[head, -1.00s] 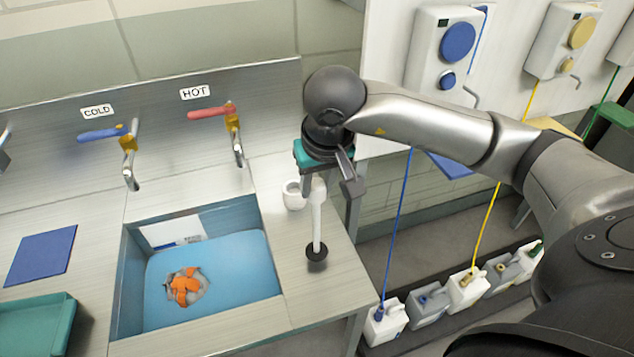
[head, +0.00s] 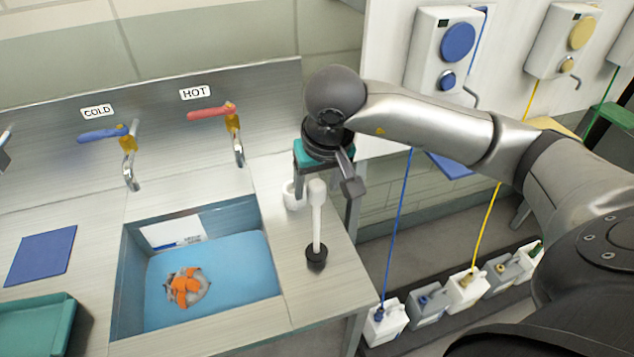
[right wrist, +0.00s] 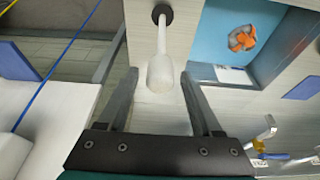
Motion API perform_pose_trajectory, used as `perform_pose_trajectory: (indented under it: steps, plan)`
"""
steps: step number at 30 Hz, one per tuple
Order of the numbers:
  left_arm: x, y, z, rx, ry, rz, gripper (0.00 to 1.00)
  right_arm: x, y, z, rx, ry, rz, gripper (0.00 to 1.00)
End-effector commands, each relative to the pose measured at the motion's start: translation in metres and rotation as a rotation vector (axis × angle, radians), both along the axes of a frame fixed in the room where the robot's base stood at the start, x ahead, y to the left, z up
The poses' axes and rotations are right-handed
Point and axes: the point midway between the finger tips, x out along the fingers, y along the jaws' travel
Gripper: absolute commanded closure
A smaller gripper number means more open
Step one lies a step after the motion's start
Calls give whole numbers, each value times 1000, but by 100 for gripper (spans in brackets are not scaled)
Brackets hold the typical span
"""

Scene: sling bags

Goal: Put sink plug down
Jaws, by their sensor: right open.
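The sink plug (head: 317,222) has a white handle and a black round base. It stands upright on the metal counter to the right of the sink basin (head: 245,322). In the right wrist view the plug (right wrist: 162,50) shows with its white handle end between the spread fingers. My right gripper (head: 334,190) is open at the top of the handle, with a finger apart on each side (right wrist: 160,85). My left gripper is not in view.
A white cup-like holder (head: 291,195) stands behind the plug. The basin holds blue water with an orange and grey item (head: 186,288). Cold (head: 103,133) and hot (head: 212,111) taps are behind. Several containers (head: 468,289) stand low at right.

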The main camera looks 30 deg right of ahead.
Motion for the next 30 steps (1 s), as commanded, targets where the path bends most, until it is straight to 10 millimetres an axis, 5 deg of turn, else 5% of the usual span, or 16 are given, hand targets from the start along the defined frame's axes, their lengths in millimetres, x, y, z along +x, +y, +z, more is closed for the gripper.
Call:
perform_pose_trajectory:
  steps: [15, 30]
  plan:
    - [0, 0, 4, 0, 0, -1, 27, -28, 7, 100, 1, -5, 0, 34]
    - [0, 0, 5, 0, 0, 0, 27, -34, 9, 115, 1, -1, 0, 34]
